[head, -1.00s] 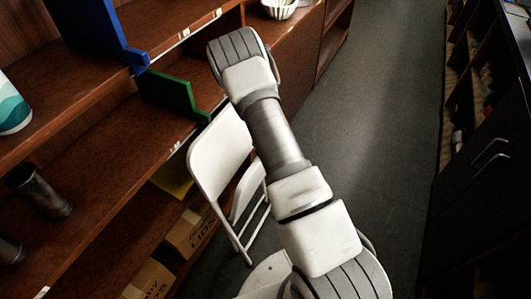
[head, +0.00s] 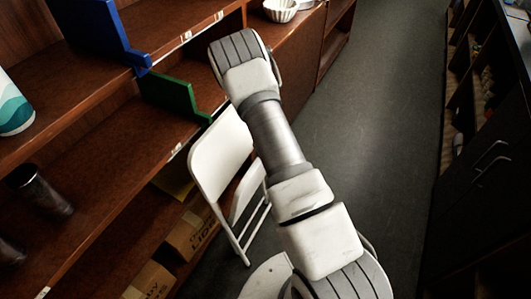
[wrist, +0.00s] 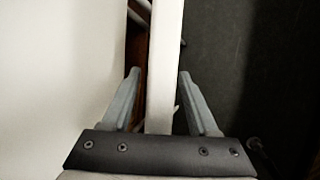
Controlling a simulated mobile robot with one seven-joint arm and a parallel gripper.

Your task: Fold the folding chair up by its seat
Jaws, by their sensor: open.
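The white folding chair (head: 222,155) stands beside the shelves in the head view, left of my arm. Its backrest faces the camera, and its seat (head: 248,190) shows as a steeply tilted white panel, partly hidden by my arm. In the wrist view, my gripper (wrist: 157,74) is open. Its two fingers straddle a narrow white chair part (wrist: 164,65), apparently the seat edge, with a visible gap on the right. A broad white chair panel (wrist: 55,70) fills the left of that view. My gripper is hidden in the head view.
Cardboard boxes (head: 190,235) sit low beside the chair. Dark cabinets (head: 480,190) stand right; the aisle floor (head: 370,110) is clear.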

